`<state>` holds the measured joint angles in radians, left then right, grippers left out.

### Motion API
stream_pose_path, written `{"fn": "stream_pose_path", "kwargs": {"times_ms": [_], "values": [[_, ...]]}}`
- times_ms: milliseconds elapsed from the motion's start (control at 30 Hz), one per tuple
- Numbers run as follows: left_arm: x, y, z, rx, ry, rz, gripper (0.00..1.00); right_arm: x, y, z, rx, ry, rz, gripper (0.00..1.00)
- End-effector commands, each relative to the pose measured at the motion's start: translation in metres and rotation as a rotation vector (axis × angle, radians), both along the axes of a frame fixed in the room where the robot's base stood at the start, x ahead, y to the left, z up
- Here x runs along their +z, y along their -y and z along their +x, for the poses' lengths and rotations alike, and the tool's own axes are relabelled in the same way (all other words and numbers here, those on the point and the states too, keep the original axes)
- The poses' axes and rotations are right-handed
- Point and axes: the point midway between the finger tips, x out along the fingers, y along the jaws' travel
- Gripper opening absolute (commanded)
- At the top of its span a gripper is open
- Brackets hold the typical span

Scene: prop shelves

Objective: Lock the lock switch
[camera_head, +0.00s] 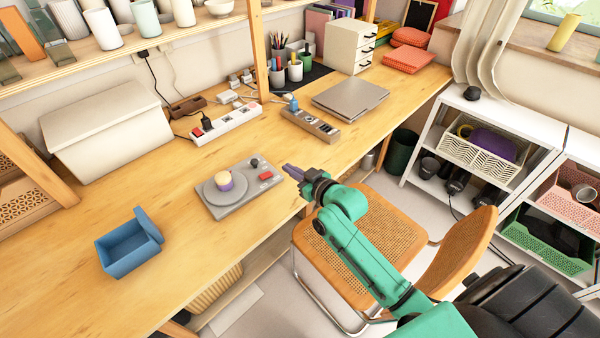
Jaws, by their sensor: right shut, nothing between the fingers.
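A grey device (210,208) lies on the wooden desk near its front edge. It has a round plate with a yellow and purple knob (224,181), a small dark knob (255,163) and a red part (265,176). The frame does not show clearly which of these is the lock switch, or its position. My right gripper (289,170) is shut and empty. In the picture it is just right of the device, with its purplish fingertips pointing left toward the red part and apart from it. My left gripper is not in view.
A blue box (128,254) with a tilted lid stands left of the device. Power strips (228,121) and (310,124) and a closed laptop (350,99) lie behind. A chair (345,235) stands below my right arm. Bare desk surrounds the device.

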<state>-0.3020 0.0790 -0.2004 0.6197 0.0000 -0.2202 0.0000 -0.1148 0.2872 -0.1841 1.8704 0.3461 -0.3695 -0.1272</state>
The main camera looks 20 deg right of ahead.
Motion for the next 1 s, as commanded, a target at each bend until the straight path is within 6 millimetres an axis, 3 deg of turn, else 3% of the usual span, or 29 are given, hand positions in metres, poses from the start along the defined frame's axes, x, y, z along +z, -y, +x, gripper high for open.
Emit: {"fn": "stream_pose_path", "kwargs": {"times_ms": [100,233,767,867,1000], "values": [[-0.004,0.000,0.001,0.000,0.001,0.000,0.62,0.003,0.008,-0.022,0.000,-0.003,-0.002,0.00],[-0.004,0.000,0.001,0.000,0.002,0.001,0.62,0.007,0.012,-0.033,0.001,-0.002,0.000,0.00],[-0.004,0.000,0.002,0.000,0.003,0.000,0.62,0.008,0.012,-0.036,0.001,-0.006,-0.001,0.00],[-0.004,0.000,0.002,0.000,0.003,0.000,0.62,-0.005,0.007,-0.048,0.002,-0.085,-0.019,0.00],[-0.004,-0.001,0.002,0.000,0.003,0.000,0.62,-0.037,0.002,-0.091,-0.010,-0.327,-0.082,0.00]]}}
